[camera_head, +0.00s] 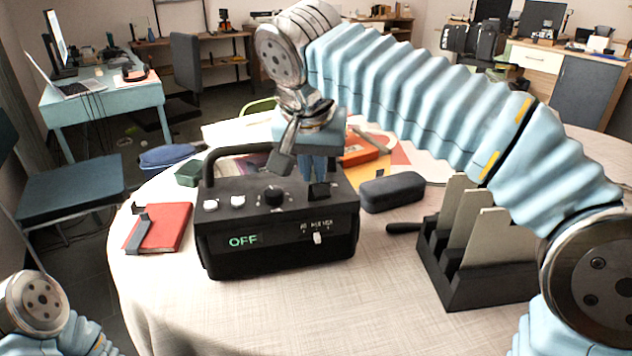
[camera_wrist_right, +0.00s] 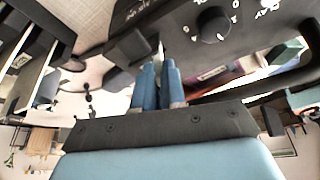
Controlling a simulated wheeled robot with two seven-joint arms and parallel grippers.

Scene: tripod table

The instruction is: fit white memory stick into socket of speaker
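The speaker (camera_head: 278,238) is a black box with a carry handle, standing on the round table with a green OFF on its front. My right gripper (camera_head: 314,180) points down over the speaker's top, just behind a black block. My left gripper is out of view.
A red book (camera_head: 160,228) lies left of the speaker and a dark case (camera_head: 392,192) lies right of it. A black rack with upright plates (camera_head: 470,270) stands further right. The front of the table (camera_head: 270,315) is clear.

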